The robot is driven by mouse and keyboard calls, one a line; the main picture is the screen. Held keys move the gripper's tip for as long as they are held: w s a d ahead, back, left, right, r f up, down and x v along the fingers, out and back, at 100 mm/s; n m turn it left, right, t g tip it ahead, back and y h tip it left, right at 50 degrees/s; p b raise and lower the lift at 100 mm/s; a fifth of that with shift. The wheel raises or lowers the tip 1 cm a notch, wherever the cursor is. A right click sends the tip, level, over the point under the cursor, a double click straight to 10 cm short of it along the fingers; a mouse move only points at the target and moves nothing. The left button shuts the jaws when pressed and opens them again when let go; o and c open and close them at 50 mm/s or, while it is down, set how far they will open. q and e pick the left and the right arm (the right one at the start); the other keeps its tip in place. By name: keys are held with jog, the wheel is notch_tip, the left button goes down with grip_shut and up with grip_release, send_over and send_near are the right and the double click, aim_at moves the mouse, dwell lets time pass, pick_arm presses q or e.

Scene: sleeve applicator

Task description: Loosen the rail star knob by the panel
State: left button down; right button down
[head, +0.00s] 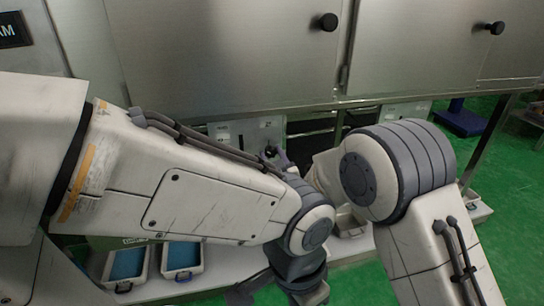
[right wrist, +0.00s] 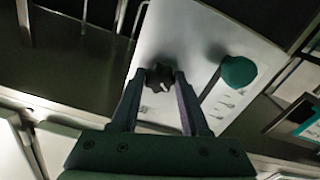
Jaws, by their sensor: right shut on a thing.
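In the right wrist view a dark star knob (right wrist: 159,77) sits on a pale panel (right wrist: 180,35). The two fingers of my right gripper (right wrist: 159,80) are on either side of the knob and shut on it. In the head view the panel (head: 239,131) shows small under the cabinet, and my right gripper (head: 277,157) is at its right part, mostly hidden by my arms. My left arm crosses the middle of the head view; its dark wrist end is low in the picture, and its jaw state does not show clearly.
A green round knob (right wrist: 238,72) stands on the panel close to the right finger. Two blue-lined trays (head: 182,259) lie on the pale ledge at lower left. Steel cabinet doors (head: 220,50) with black knobs rise above.

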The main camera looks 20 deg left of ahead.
jog(key=n, duration=0.4)
jog(key=shift+n, duration=0.4)
jog(key=n, duration=0.3)
jog(key=shift+n, duration=0.3)
jog(key=n, duration=0.4)
jog(key=shift+n+p, duration=0.35)
jog(key=shift+n, duration=1.85)
jog(key=shift+f, duration=0.1)
jog(key=shift+c, duration=2)
grip_release()
